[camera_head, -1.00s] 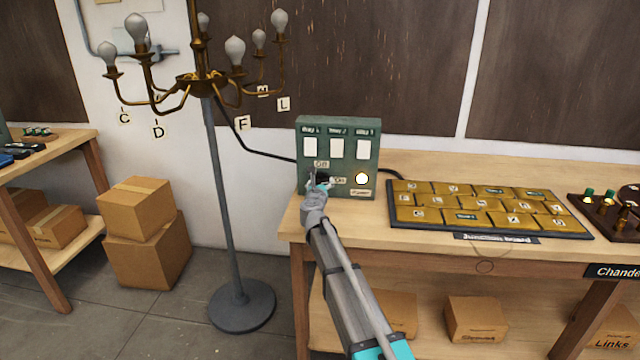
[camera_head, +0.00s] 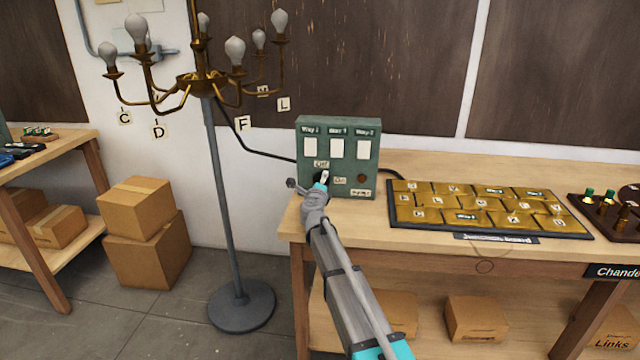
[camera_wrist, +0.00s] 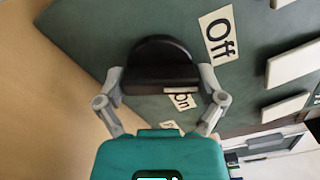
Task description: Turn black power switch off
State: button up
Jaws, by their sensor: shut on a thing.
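The black power switch (camera_wrist: 155,60) is a round knob with a raised grip on the green control box. It also shows in the head view (camera_head: 317,177), partly hidden by my gripper. My gripper (camera_wrist: 161,80) is shut on the knob's grip, one finger on each side. In the head view my gripper (camera_head: 323,181) reaches the lower left of the box front. An "Off" label (camera_wrist: 219,36) lies beside the knob, and the "On" label (camera_wrist: 181,98) is partly covered by it. The round indicator (camera_head: 361,179) on the box is dark brown, unlit.
The green box (camera_head: 371,130) stands on the wooden workbench (camera_head: 430,166). A board of brass tiles (camera_head: 480,205) lies to its right. A brass chandelier (camera_head: 200,80) on a grey stand (camera_head: 228,220) is to the left, with a black cable running to the box.

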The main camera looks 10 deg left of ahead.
jog(key=n, duration=0.4)
jog(key=shift+n, duration=0.4)
jog(key=o, duration=0.8)
jog(key=shift+s, duration=0.1)
jog(key=s, duration=1.2)
jog(key=shift+a, duration=0.2)
